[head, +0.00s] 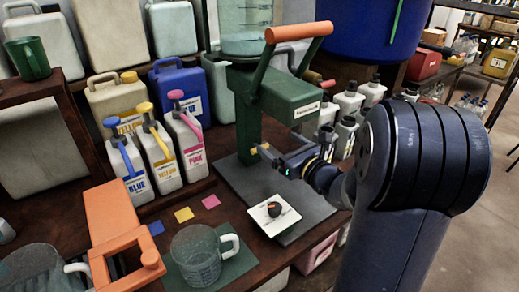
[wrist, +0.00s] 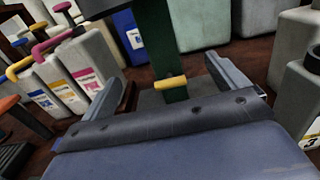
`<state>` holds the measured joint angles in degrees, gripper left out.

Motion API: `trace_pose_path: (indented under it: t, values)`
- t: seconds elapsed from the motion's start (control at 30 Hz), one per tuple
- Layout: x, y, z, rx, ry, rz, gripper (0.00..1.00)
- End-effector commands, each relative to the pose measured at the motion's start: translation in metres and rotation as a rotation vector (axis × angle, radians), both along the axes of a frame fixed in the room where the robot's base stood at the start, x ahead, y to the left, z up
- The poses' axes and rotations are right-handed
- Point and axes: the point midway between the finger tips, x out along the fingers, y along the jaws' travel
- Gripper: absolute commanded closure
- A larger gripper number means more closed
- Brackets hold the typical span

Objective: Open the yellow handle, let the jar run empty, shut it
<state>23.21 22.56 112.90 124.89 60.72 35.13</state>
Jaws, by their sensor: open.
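The yellow handle (head: 261,148) is a short bar on the front of the green post (head: 248,130). It also shows in the wrist view (wrist: 171,83), lying nearly level. The clear graduated jar (head: 245,22) sits on top of the green stand and is cut off by the picture's top edge; a pale layer shows near its bottom. My gripper (head: 279,158) is open and empty, close in front of the yellow handle. In the wrist view its fingers (wrist: 168,78) stand to the left and right of the handle, with gaps on both sides.
An orange-gripped lever (head: 300,32) rises from the green machine. A white square dish (head: 272,215) with a small dark object lies below my gripper. A glass jug (head: 196,257) stands on a green mat. Pump bottles (head: 158,148) line the left; white bottles (head: 348,105) stand to the right.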

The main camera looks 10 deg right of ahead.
Motion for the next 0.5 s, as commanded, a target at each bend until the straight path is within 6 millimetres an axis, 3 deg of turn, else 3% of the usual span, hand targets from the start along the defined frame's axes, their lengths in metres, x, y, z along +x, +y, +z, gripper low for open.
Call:
trace_pose_path:
  t: [0.33, 0.5]
  values:
    - [0.000, 0.000, -0.077, 0.004, 0.007, 0.000, 0.07]
    - [0.034, 0.016, -0.071, -0.002, 0.000, 0.005, 0.07]
